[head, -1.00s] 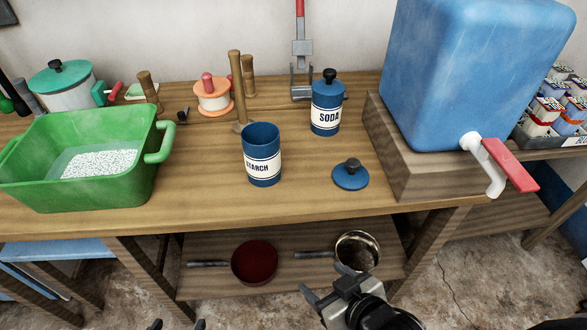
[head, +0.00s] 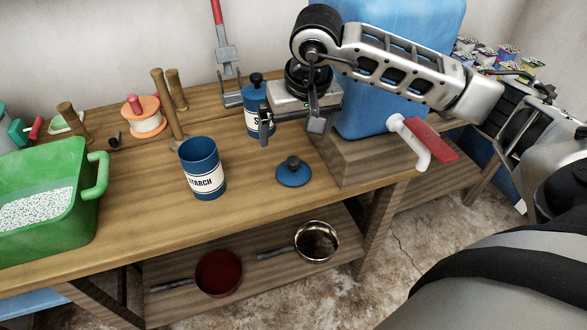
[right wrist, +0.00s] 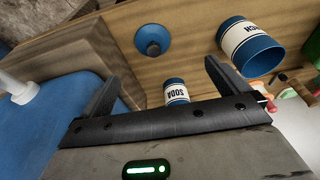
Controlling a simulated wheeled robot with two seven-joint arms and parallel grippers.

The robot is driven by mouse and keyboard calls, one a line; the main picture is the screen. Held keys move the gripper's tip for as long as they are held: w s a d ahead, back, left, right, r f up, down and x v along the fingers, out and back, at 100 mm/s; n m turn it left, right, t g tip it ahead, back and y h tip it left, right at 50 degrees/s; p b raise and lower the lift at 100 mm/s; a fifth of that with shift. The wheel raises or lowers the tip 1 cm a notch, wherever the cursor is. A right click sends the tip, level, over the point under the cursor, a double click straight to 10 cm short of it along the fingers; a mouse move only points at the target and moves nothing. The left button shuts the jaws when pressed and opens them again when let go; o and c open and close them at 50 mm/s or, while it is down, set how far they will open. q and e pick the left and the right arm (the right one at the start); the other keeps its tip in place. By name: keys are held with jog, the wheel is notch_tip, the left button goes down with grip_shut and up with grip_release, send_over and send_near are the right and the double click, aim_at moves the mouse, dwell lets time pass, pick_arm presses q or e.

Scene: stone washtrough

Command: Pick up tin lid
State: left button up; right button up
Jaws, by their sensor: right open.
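The blue tin lid (head: 293,172) with a dark knob lies flat on the wooden table, to the right of the open blue STARCH tin (head: 203,168). In the right wrist view the lid (right wrist: 152,36) shows ahead of the fingers, apart from them. My right gripper (head: 291,130) is open and empty, above the table behind the lid. It partly hides the lidded blue SODA tin (head: 257,92), which also shows between the fingers in the right wrist view (right wrist: 176,92). My left gripper is not in view.
A wooden block (head: 365,160) carrying the blue water container (head: 360,115) with a red-handled tap (head: 430,140) stands close right of the lid. A green basin (head: 60,205) is at left. Two pans sit on the lower shelf. Table front of the lid is clear.

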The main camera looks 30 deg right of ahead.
aim_at(294, 161)
jog(key=shift+h, duration=0.3)
jog(key=x, duration=0.5)
jog(key=p+x, duration=0.1)
jog(key=x, duration=0.4)
jog(key=d+p+x, duration=0.1)
jog(key=x, duration=0.4)
jog(key=shift+w+d+f, duration=0.15)
jog(key=shift+w, duration=0.2)
jog(key=c, duration=1)
jog(key=shift+c, duration=0.6)
